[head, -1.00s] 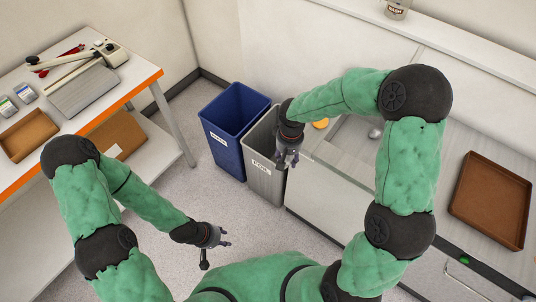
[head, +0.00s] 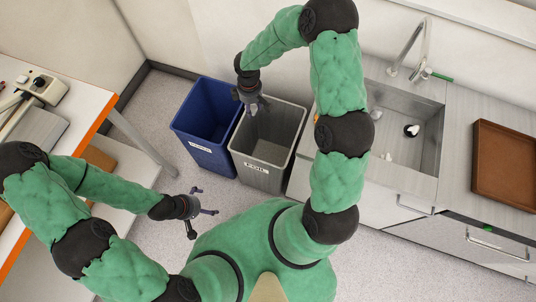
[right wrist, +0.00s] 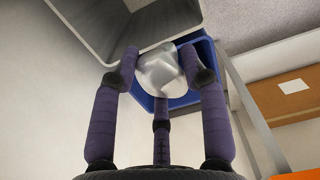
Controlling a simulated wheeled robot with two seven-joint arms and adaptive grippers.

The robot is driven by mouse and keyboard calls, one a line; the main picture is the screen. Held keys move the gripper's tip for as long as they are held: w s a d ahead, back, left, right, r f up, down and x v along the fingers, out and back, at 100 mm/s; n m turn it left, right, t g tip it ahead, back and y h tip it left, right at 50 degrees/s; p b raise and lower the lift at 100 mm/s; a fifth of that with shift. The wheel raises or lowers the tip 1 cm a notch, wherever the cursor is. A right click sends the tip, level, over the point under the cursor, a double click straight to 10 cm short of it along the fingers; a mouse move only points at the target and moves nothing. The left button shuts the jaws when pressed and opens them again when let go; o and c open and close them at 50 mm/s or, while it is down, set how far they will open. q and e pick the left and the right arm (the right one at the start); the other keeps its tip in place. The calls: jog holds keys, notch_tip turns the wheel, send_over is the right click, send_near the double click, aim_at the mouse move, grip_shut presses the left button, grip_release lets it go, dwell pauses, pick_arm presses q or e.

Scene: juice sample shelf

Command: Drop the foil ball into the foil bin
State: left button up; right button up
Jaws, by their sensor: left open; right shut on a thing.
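The foil ball (right wrist: 162,72) is a crumpled silver lump, held between the purple fingers of my right gripper in the right wrist view. In the head view my right gripper (head: 251,104) hangs over the back left edge of the grey bin labelled FOIL (head: 262,170), close to the blue bin; the ball is small there, at its fingertips. The grey bin's wall and opening (right wrist: 112,28) show at the upper left of the right wrist view. My left gripper (head: 200,206) is open and empty, low over the floor in front of the bins.
A blue bin (head: 205,160) stands left of the grey one, close beside it. A counter with a sink (head: 425,165) holding small items and a brown tray (head: 505,165) is at the right. An orange-edged table (head: 95,125) is at the left. Floor before the bins is partly free.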

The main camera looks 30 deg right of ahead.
jog(key=d+f+n+b, duration=0.1)
jog(key=d+f+n, duration=0.2)
jog(key=f+n, duration=0.4)
jog(key=w+d+f+n+b, duration=0.1)
jog(key=d+f+n, duration=0.3)
jog(key=f+n, duration=0.3)
jog(key=w+d+f+n+b, duration=0.1)
jog(key=d+f+n+b, duration=0.1)
jog(key=f+n, duration=0.5)
notch_tip(320, 180, down, 5)
jog(key=shift+w+d+f+n, duration=0.1)
jog(key=shift+w+d+n, duration=0.2)
jog(key=shift+d, duration=0.35)
jog(key=o, duration=1)
notch_tip(320, 180, up, 12)
jog(key=shift+s+r, duration=0.1)
